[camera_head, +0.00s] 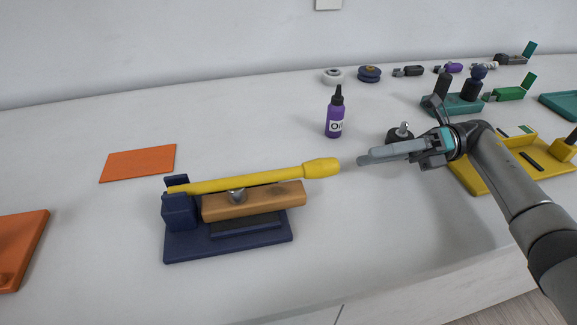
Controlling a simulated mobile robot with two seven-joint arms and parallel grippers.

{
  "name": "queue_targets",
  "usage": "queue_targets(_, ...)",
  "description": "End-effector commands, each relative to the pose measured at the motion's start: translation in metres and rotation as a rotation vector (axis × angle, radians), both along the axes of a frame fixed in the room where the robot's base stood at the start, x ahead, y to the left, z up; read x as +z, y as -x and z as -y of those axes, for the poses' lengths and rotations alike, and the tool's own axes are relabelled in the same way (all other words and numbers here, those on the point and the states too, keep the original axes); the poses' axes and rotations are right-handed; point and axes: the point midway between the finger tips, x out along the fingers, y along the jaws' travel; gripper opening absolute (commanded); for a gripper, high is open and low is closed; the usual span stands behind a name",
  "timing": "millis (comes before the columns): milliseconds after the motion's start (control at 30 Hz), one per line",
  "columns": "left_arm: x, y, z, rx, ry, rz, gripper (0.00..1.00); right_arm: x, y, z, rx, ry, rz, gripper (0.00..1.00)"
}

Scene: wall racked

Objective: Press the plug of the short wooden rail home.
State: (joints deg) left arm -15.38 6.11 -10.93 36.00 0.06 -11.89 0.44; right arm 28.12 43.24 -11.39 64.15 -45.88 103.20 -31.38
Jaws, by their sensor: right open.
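The short wooden rail (270,203) lies on a navy press stand (185,247) left of centre. A silver plug (237,196) shows at the rail's top, directly under a yellow lever (265,180). The plug is partly hidden by the lever, and its depth in the rail cannot be told. The lever runs from the stand's navy post at left, rising slightly to its thick handle end (322,168) at right. My right gripper (392,148) is open, right of the handle end and apart from it. My left gripper is not in view.
A purple oil bottle (335,117) stands behind the lever. A black object with a silver knob (400,133) is just behind my right gripper. A yellow tray (475,180) is at right, partly behind my arm. Flat orange mat (138,163) lies left. The front table area is clear.

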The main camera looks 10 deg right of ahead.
Motion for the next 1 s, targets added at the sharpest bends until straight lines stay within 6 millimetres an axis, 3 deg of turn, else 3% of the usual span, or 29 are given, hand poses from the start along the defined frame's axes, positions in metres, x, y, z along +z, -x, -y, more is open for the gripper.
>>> queue_targets(267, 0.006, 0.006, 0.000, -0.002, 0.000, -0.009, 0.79, -0.001, 0.004, -0.021, 0.014, 0.009, 0.001, 0.48)
queue_targets(700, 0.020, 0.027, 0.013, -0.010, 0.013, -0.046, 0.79, 0.000, 0.010, -0.111, 0.013, 0.005, -0.001, 0.48)
queue_targets(1000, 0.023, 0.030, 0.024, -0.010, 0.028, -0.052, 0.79, -0.001, 0.012, -0.147, 0.010, 0.008, 0.000, 0.48)
